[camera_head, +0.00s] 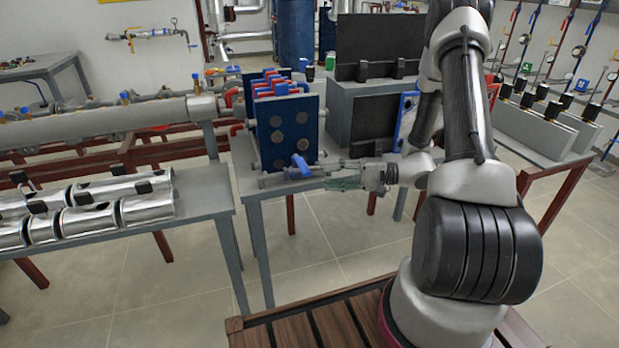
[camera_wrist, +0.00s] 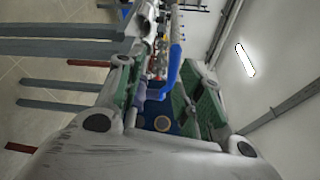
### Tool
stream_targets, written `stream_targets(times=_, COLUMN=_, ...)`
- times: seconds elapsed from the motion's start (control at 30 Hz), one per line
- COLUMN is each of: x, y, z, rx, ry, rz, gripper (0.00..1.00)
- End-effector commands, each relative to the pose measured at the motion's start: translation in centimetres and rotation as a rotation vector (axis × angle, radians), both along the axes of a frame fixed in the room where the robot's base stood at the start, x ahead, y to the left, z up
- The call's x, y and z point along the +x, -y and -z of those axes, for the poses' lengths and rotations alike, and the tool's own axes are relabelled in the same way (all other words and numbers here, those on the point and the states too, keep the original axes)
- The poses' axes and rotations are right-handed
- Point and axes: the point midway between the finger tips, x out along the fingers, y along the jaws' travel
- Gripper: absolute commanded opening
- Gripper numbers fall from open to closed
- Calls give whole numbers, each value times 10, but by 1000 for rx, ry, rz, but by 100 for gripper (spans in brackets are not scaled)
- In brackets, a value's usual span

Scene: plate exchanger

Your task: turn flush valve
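The plate exchanger (camera_head: 288,132) has a dark blue front plate with several round ports and red and blue plates behind it. A blue valve handle (camera_head: 300,166) shows at its lower front, on a grey pipe. My gripper (camera_head: 322,174) reaches in from the right, close to the handle. In the wrist view the two green-sided fingers of my gripper (camera_wrist: 165,82) stand apart. The blue handle (camera_wrist: 174,62) shows between them, nearer the right finger. I cannot tell whether either finger touches it. Part of the valve body is hidden by the fingers.
A grey table (camera_head: 243,170) bears the exchanger. Black panels (camera_head: 378,45) stand behind it to the right. A bench at left holds shiny metal cylinders (camera_head: 90,218), with a long grey pipe (camera_head: 90,122) behind. Tiled floor in front is clear.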

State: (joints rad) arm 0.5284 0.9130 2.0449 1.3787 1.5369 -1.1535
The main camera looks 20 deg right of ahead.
Motion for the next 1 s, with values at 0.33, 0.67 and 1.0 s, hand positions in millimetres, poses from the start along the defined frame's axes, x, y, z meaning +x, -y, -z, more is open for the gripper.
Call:
stream_targets(times=0.33, x=15, y=-2, z=-17, rx=-17, ry=239, rz=40, gripper=37)
stream_targets(times=0.67, x=32, y=-47, z=-17, rx=-21, ry=247, rz=35, gripper=37)
stream_targets(times=1.0, x=43, y=-72, z=-17, rx=-22, ry=245, rz=38, gripper=37)
